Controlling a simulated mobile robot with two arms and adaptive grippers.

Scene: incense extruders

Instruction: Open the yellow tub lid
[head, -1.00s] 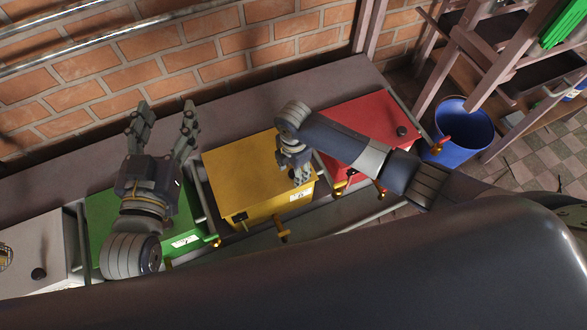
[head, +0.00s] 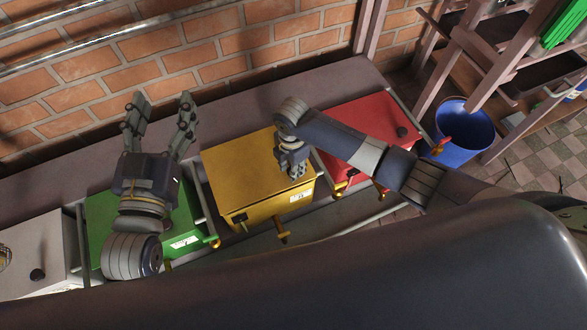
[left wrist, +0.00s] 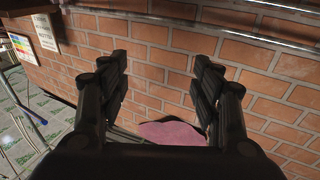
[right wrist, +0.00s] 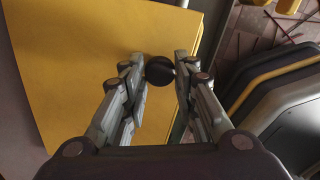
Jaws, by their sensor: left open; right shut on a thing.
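The yellow tub (head: 235,175) stands in the middle of the row in the head view, its yellow lid (right wrist: 75,60) filling the left of the right wrist view. My right gripper (head: 295,170) is over the tub's right front corner. In the right wrist view its fingers (right wrist: 160,72) are shut on the round black knob (right wrist: 160,71) at the lid's edge. The arm and fingers hide the knob in the head view. I cannot tell whether the lid is raised. My left gripper (head: 160,112) is open and empty above the green tub; in the left wrist view it faces the brick wall.
The green tub (head: 100,210) is left of the yellow one, and the red tub (head: 365,125) is right of it. A white tub (head: 40,235) stands at far left. A brick wall (head: 225,45) rises behind. A blue bucket (head: 463,125) stands at the right.

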